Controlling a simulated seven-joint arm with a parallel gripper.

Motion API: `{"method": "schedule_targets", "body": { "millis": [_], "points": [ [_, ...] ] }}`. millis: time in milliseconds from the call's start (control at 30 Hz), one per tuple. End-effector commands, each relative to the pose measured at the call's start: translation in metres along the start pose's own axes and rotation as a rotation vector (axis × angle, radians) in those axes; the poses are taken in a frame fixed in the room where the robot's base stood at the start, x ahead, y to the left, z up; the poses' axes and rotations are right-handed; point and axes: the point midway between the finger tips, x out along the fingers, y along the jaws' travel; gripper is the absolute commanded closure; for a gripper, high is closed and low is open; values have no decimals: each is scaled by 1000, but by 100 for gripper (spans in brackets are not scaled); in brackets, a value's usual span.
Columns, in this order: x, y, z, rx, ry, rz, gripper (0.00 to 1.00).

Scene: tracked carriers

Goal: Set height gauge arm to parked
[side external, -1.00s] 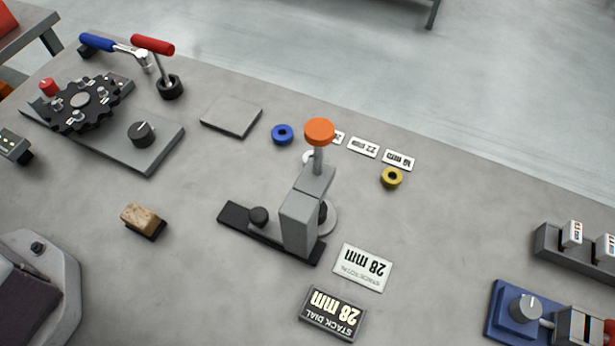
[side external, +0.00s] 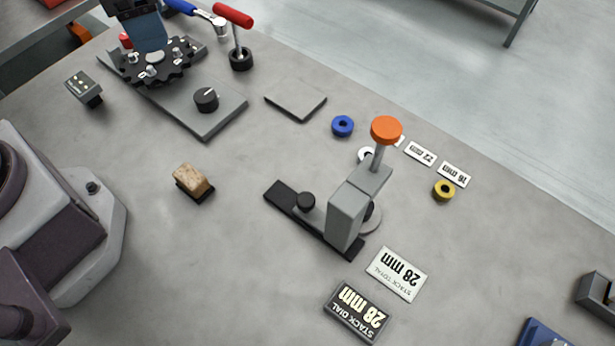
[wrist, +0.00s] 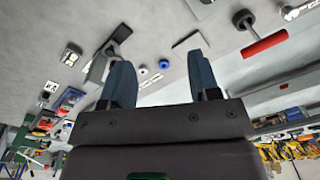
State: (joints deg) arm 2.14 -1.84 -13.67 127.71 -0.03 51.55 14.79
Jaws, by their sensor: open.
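The height gauge is a grey block (side external: 347,215) on a black bar base (side external: 285,197), with a small black knob on the bar. A rod with an orange round cap (side external: 386,129) rises from its top. A pale disc shows partly behind the block. In the wrist view the gauge (wrist: 97,68) is left of my fingers. My gripper (wrist: 160,80) is open and empty, with two blue fingers apart. In the side view part of it (side external: 150,32) shows at the top left, over the black toothed wheel and well away from the gauge. Its fingertips are not clear there.
A plate with a black toothed wheel (side external: 156,67) and dial (side external: 206,98) is at upper left, near red (side external: 233,14) and blue handles. Blue (side external: 343,126) and yellow (side external: 444,190) rings, "28 mm" plates (side external: 397,273) and a brush (side external: 192,181) surround the gauge.

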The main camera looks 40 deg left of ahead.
Motion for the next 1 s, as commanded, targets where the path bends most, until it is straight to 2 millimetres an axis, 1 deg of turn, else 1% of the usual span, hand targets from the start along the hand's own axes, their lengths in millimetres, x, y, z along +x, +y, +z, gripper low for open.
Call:
{"method": "schedule_targets", "body": {
  "millis": [33,167,200,267,300,367,400,467,533,633,700,800,867,1000],
  "points": [
    [16,9,-15,110,-37,39,44],
    [50,36,-48,425,-80,147,44],
    [61,46,-58,529,-83,187,44],
    [77,61,-72,687,-76,249,44],
    [86,72,-81,796,-63,292,44],
    [100,89,-94,965,-28,357,44],
    [108,99,-102,1079,4,395,44],
    [114,111,-114,1232,61,433,44],
    [116,119,-126,1389,128,451,44],
    [108,122,-140,1574,211,426,44],
    [106,121,-142,1667,239,413,44],
    [107,121,-142,1753,259,409,44],
    [108,121,-141,1779,264,408,44],
    [120,126,-139,1789,265,409,44]
  ]
}}
